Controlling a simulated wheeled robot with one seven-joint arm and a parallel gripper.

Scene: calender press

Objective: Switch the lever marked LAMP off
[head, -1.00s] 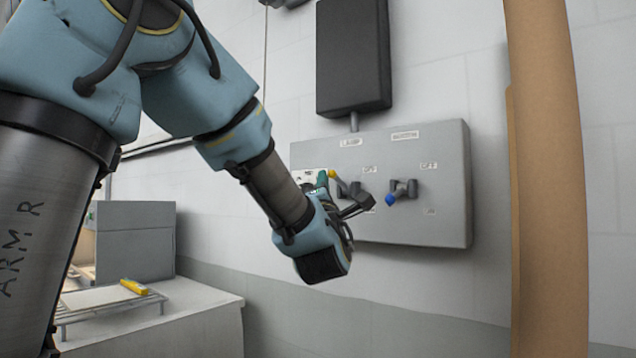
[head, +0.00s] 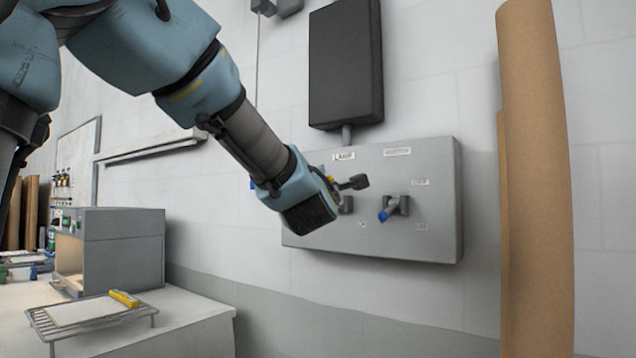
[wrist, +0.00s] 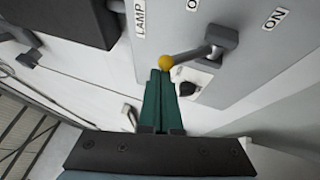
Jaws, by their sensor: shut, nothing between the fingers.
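The lever under the LAMP label (head: 344,156) has a yellow knob (wrist: 166,62) and a grey arm on a dark mount. In the head view the knob (head: 330,179) just shows beside my wrist, which hides much of the lever. In the wrist view the lever reaches from its mount (wrist: 222,37) left and slightly down to the knob. My gripper (wrist: 160,74) has its green fingers shut and empty. Their tips are right at the knob, touching or nearly so. In the head view the fingers are mostly hidden behind my wrist.
A grey panel (head: 440,170) carries a second lever with a blue knob (head: 384,215), right of the LAMP lever. A dark box (head: 346,65) hangs above. A tall brown roll (head: 537,180) stands at the right. A bench (head: 190,325) with a wire rack is at lower left.

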